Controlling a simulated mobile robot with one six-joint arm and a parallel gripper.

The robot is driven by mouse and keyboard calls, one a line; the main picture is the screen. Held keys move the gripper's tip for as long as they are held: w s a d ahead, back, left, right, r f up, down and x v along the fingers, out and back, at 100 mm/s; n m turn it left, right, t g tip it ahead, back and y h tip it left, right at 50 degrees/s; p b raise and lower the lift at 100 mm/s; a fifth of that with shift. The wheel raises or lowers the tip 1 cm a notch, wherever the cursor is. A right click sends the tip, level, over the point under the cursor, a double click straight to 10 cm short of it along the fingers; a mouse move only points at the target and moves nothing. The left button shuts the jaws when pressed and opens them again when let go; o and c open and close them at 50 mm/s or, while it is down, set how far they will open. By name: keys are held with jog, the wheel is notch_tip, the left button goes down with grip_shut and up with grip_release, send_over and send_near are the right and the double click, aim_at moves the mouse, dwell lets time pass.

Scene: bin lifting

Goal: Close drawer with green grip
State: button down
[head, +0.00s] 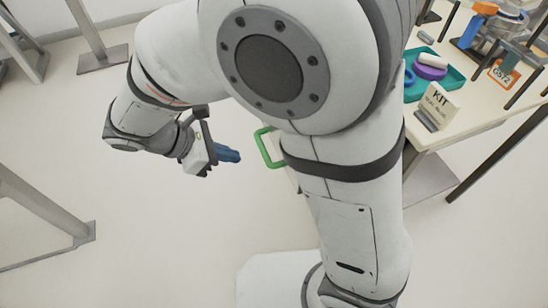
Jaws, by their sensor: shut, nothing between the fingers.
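A green grip (268,148) shows in the head view just left of my arm's upright link. The drawer that bears it is almost wholly hidden behind my arm; only a small pale edge shows below the grip. How far the drawer stands out cannot be told. My gripper (238,155), with blue fingers, is shut and empty. It points right toward the green grip, with a small gap between them in the picture.
A table (470,115) stands at the right with a teal tray (451,78), a purple ring (430,71) and a KIT sign (438,103) on it. Metal frame legs (80,228) stand at the left. The floor (170,230) below my gripper is clear.

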jog(key=d+r+b+x, duration=0.1)
jog(key=x, duration=0.5)
jog(key=d+r+b+x, duration=0.1)
jog(key=x, duration=0.5)
jog(key=shift+w+d+f+b, duration=0.15)
jog(key=shift+w+f+b, duration=0.15)
jog(key=shift+w+b, duration=0.1)
jog(key=shift+d, duration=0.1)
